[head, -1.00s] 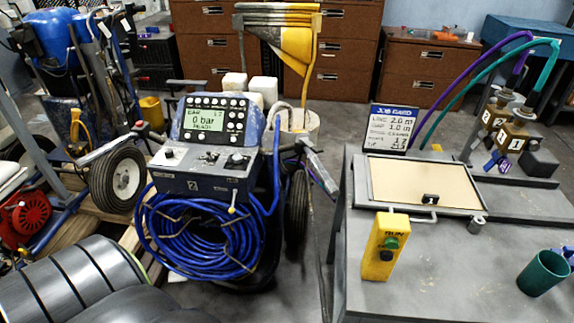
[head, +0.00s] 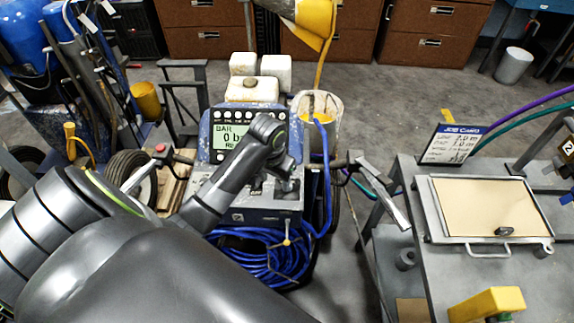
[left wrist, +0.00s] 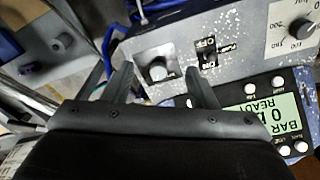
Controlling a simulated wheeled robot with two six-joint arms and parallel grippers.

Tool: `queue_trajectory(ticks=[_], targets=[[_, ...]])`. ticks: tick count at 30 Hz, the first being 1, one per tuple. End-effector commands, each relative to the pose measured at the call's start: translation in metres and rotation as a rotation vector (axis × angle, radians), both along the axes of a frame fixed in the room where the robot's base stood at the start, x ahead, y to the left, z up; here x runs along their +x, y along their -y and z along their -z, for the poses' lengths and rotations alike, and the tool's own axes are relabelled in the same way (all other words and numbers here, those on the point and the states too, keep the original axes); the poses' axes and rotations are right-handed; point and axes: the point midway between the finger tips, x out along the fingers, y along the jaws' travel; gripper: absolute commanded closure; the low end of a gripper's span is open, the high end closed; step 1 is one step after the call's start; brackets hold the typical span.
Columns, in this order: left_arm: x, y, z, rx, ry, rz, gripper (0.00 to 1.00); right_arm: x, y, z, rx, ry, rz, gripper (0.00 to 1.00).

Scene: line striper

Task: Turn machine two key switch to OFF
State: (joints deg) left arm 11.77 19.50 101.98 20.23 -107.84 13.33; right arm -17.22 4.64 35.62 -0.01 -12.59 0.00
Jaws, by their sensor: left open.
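Machine two is the striper with a grey control box (head: 255,215) under a display (head: 228,143) that reads 0 bar. In the left wrist view the box face shows a round knob switch (left wrist: 157,68) on a pale plate, probably the key switch. Its setting is too small to read. My left gripper (left wrist: 161,78) is open, with one finger on each side of this knob in the picture; whether they touch it I cannot tell. In the head view my left gripper (head: 280,182) is over the right part of the box and hides the knob. My right gripper is not in view.
A labelled toggle (left wrist: 207,55) and a numbered dial (left wrist: 303,42) sit beside the knob. A coiled blue hose (head: 262,262) hangs below the box. A handlebar (head: 365,165) sticks out right. A grey table (head: 415,285) with a framed panel (head: 490,208) stands at right.

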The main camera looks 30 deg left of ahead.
Motion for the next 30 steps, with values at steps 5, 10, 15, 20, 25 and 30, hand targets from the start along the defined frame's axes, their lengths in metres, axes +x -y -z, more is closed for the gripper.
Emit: queue_trajectory(ticks=[5, 10, 15, 20, 25, 30], targets=[[0.045, -0.009, -0.038, -0.016, -0.044, -0.036, 0.48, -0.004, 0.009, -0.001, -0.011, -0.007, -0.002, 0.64], [0.067, -0.014, -0.059, -0.033, -0.073, -0.064, 0.48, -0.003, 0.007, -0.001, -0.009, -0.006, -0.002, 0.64], [0.072, -0.014, -0.061, -0.038, -0.082, -0.072, 0.48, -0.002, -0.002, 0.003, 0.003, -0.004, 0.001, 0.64], [0.072, -0.014, -0.05, -0.037, -0.082, -0.071, 0.48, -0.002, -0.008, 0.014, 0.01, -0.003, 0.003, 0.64], [0.072, -0.014, -0.033, -0.037, -0.081, -0.071, 0.48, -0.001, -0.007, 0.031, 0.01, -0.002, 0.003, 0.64], [0.072, -0.013, -0.013, -0.037, -0.08, -0.071, 0.48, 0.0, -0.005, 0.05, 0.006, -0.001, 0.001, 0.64]])
